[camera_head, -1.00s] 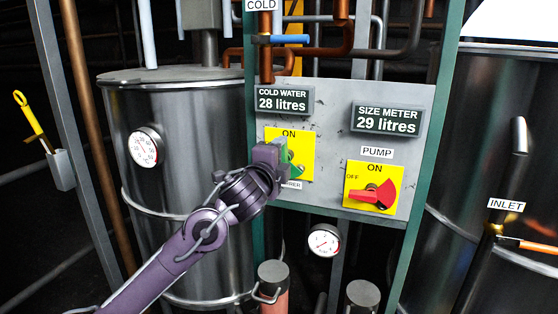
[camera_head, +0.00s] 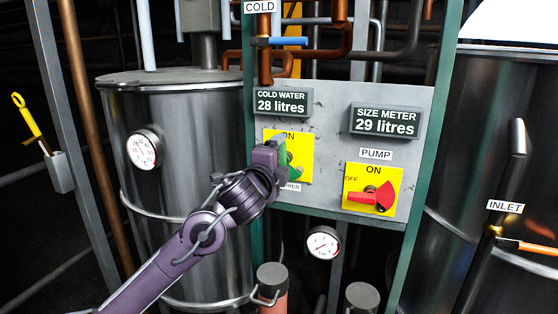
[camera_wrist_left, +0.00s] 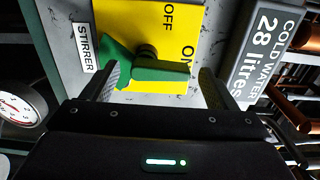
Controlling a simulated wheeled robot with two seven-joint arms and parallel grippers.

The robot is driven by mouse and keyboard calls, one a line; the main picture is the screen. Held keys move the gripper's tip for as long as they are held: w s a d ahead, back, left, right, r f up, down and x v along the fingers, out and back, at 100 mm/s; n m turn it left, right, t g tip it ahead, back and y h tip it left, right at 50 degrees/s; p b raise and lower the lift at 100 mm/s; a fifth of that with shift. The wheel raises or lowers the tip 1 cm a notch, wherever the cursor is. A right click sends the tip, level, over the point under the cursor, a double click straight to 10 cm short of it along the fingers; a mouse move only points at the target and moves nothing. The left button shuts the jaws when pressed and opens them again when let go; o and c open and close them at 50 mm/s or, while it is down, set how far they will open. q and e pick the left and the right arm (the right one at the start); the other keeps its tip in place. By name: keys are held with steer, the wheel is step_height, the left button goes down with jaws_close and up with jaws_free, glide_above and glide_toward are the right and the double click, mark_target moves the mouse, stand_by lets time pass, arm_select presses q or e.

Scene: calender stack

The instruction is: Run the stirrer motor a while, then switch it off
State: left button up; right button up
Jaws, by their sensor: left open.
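The stirrer switch (camera_wrist_left: 150,70) is a green knob on a yellow plate (camera_wrist_left: 170,20) marked OFF and ON, with a STIRRER label (camera_wrist_left: 85,47) beside it. In the left wrist view its handle points towards the ON mark. My left gripper (camera_wrist_left: 160,80) is open, one finger on each side of the handle, with gaps visible. In the head view my left gripper (camera_head: 268,160) is in front of the plate (camera_head: 303,147) and hides part of the knob. My right gripper is not in view.
The red pump switch (camera_head: 372,197) sits on the right of the grey panel (camera_head: 335,95), its handle towards OFF. Displays read cold water 28 litres (camera_head: 282,101) and size meter 29 litres (camera_head: 386,122). Steel tanks (camera_head: 190,130) flank the panel. A gauge (camera_head: 323,243) and capped cylinders are below.

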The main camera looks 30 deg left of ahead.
arm_select(q)
steer(key=b+v, duration=0.1)
steer(key=v, duration=0.6)
steer(key=shift+s, duration=0.3)
steer(key=shift+d, duration=0.1)
stand_by(6.9)
